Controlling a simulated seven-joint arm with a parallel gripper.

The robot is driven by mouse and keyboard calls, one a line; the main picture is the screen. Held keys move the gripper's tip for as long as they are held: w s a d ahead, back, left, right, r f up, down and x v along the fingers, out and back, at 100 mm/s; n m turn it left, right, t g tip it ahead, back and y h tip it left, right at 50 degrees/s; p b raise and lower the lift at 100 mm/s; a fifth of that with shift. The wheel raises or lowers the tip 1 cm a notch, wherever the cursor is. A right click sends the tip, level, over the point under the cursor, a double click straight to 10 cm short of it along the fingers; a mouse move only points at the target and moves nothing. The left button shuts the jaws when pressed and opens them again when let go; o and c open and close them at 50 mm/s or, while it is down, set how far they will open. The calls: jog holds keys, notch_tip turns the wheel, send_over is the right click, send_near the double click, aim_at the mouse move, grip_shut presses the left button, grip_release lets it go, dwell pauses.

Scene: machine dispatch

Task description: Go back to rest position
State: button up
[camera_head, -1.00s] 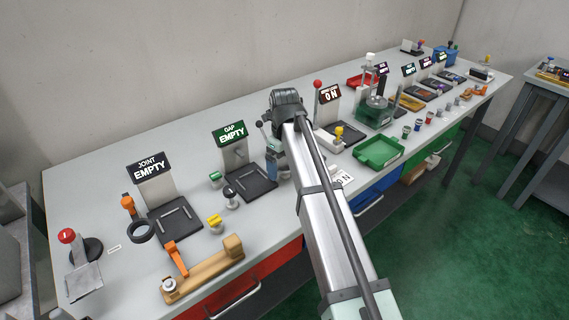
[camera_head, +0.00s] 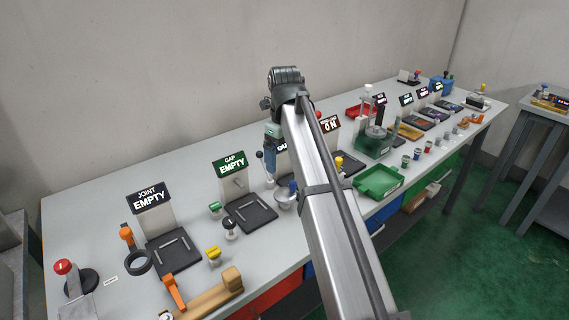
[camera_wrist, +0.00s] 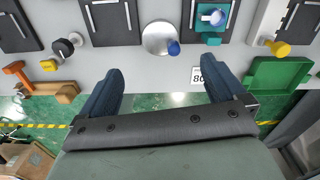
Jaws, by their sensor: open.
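My gripper shows in the wrist view (camera_wrist: 162,90), with its two blue fingers spread wide and nothing between them. Beyond the fingertips, near the bench edge, is a round silver dish with a blue knob (camera_wrist: 160,38). The silver dish (camera_head: 284,200) stands just left of the arm there.
The GAP station (camera_head: 250,212) and JOINT station (camera_head: 172,250) read EMPTY, left of the arm. A green tray (camera_head: 380,181) lies to its right. An orange-handled wooden piece (camera_head: 210,298) sits at the front edge. Green floor lies open beyond the bench.

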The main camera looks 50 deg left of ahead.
dwell(0.6)
